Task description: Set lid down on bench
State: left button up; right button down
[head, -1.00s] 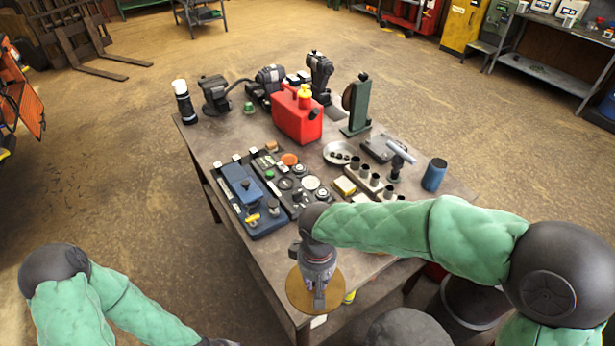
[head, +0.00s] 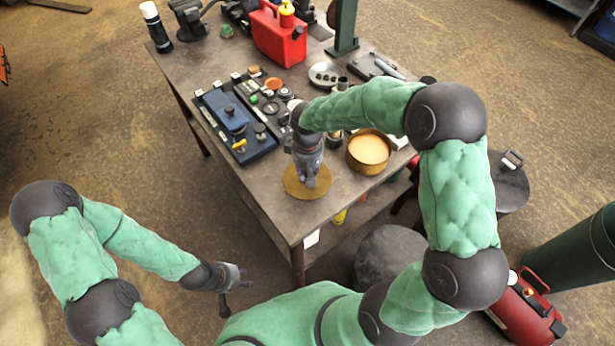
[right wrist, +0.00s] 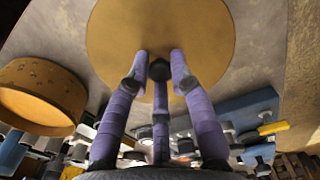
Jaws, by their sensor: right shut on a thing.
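The round tan lid (head: 294,193) is held flat at the near corner of the bench (head: 262,203). My right gripper (head: 311,180) comes down on it from above. In the right wrist view the lid (right wrist: 205,30) fills the top, and my right gripper's purple fingers (right wrist: 160,72) close around its dark knob. I cannot tell whether the lid's underside touches the bench. My left gripper (head: 242,290) is empty, with fingers apart, left of the bench and clear of it.
A round tan tub (head: 368,150) stands right of the lid; it also shows in the right wrist view (right wrist: 42,98). A blue tool tray (head: 245,150) lies behind-left. A red fuel can (head: 278,38) stands further back. A dark stool (head: 390,262) is beside the bench's near side.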

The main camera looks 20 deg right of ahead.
jog(key=shift+w+d+f+b, duration=0.1)
jog(key=shift+w+f+b, duration=0.1)
jog(key=shift+f, duration=0.8)
jog(key=shift+w+d+f+b, duration=0.1)
jog(key=shift+w+f, duration=0.1)
jog(key=shift+f, duration=0.8)
jog(key=shift+f, duration=0.15)
jog(key=c, duration=1.1)
grip_release()
jog(key=shift+r, duration=0.4)
notch_tip(320, 180, up, 12)
jog(key=shift+a+f+p, duration=0.1)
jog(key=shift+f+p, duration=0.1)
jog(key=shift+p, duration=0.6)
